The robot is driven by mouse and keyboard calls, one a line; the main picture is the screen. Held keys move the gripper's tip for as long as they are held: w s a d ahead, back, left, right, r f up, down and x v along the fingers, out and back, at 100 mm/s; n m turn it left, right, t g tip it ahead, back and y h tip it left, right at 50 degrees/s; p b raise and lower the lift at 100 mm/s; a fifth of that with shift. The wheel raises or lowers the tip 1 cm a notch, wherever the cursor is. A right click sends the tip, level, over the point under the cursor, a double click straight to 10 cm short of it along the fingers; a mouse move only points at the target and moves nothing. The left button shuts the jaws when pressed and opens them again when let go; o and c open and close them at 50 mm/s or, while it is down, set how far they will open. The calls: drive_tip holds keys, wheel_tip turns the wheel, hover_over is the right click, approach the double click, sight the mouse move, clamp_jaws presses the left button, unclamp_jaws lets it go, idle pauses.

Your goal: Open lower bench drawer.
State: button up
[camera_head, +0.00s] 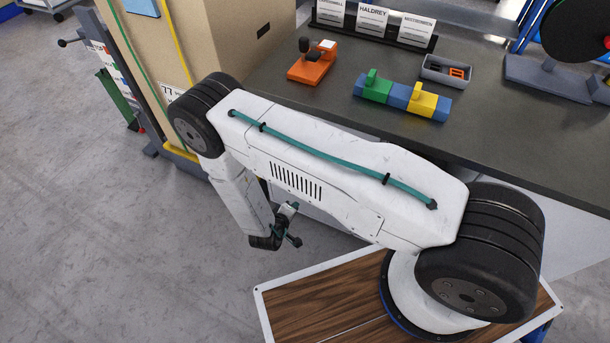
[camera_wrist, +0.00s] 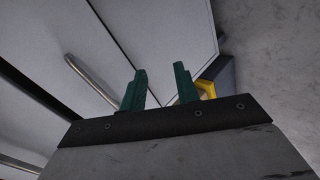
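In the wrist view, my gripper (camera_wrist: 160,88) shows two green fingers with a clear gap and nothing between them. I cannot tell for certain which front is the lower drawer. No drawer looks pulled out. In the head view, my gripper (camera_head: 294,225) hangs beside the bench (camera_head: 480,160); my arm hides most of its front.
The bench top holds an orange fixture (camera_head: 312,65), a green, blue and yellow block assembly (camera_head: 402,97), a grey tray (camera_head: 445,70) and a black reel (camera_head: 578,30). Open grey floor (camera_head: 100,240) lies at the left.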

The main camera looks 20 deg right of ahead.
drive_tip(key=w+d+r+n+t+h, duration=0.2)
drive_tip(key=w+d+r+t+h, duration=0.15)
drive_tip(key=r, duration=0.45)
drive_tip(key=x, duration=0.7)
drive_tip(key=shift+w, duration=0.25)
drive_tip(key=shift+a+h, duration=0.1)
drive_tip(key=shift+h, duration=0.15)
clamp_jaws()
